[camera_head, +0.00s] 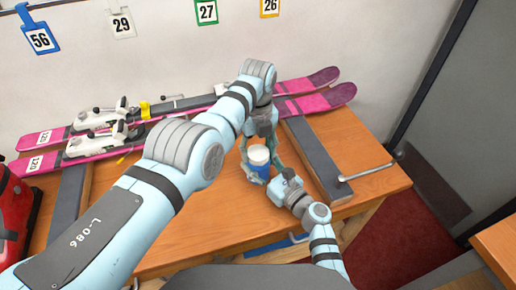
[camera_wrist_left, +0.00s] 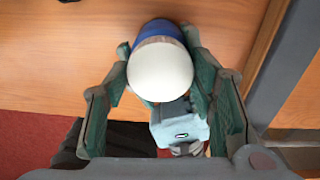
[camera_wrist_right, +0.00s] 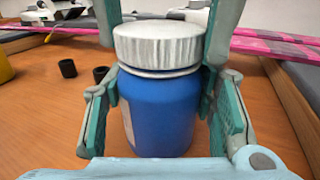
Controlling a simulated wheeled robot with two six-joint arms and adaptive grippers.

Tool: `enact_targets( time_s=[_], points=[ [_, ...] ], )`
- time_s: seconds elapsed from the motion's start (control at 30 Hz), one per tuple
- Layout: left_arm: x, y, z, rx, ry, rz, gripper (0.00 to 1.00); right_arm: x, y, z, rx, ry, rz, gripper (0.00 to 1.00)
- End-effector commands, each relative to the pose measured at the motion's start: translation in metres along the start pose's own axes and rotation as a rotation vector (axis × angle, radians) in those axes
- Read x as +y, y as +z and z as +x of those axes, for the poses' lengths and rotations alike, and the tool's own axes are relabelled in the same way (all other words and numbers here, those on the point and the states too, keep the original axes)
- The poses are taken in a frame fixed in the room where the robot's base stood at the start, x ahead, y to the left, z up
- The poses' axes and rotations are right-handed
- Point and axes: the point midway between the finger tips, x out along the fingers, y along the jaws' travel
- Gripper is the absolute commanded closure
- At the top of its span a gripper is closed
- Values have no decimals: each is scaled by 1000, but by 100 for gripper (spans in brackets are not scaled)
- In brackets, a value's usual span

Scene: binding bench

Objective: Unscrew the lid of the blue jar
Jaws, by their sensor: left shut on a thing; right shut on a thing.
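The blue jar (camera_wrist_right: 158,115) stands upright on the wooden bench with a white ribbed lid (camera_wrist_right: 158,45) on top. The jar also shows in the head view (camera_head: 258,171), and the lid fills the middle of the left wrist view (camera_wrist_left: 160,70). My left gripper (camera_head: 258,150) comes down from above, its fingers shut on opposite sides of the lid. My right gripper (camera_head: 270,178) is low at the front right, shut on the jar's body from the side. A thin pale rim shows under the lid; I cannot tell how tightly it sits.
Pink skis (camera_head: 315,98) in a binding fixture lie along the back of the bench (camera_head: 350,150). Two small dark cups (camera_wrist_right: 67,68) stand behind the jar. A red object (camera_head: 14,215) is at far left.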

Motion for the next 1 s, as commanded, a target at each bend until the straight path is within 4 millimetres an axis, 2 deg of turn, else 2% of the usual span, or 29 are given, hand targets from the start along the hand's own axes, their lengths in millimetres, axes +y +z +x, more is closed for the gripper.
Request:
enact_targets(
  time_s=[0.07, 0.17, 0.3, 0.4, 0.5, 0.63, 0.87, 0.9, 1.0],
  points=[
    [1, 0, 0, 1, 3, -173, 83, -1, 0, 0, 0, -2, 0, 100],
    [0, 0, 0, 0, 4, -561, 83, -1, 0, 0, 0, -2, 0, 100],
    [0, -1, 0, 0, 2, -1210, 83, -1, 0, 0, 0, -2, 0, 100],
    [0, -1, -1, -1, 2, -1597, 83, -1, 0, 0, 0, -2, 0, 100],
    [0, -1, 0, 0, 3, -1850, 83, -1, 0, 0, 0, -2, 0, 100],
    [0, -1, 0, -1, 4, -1973, 83, -1, 0, 0, 0, -2, 0, 100],
    [0, -1, 0, -1, 5, -1976, 83, -1, 0, 0, -1, -3, 0, 100],
    [0, -1, 0, -2, 6, -1976, 43, -1, 0, 0, -1, -3, 0, 100],
    [0, -1, -1, -1, 5, -1975, 30, -1, 0, 0, -1, -2, 0, 100]
  ],
)
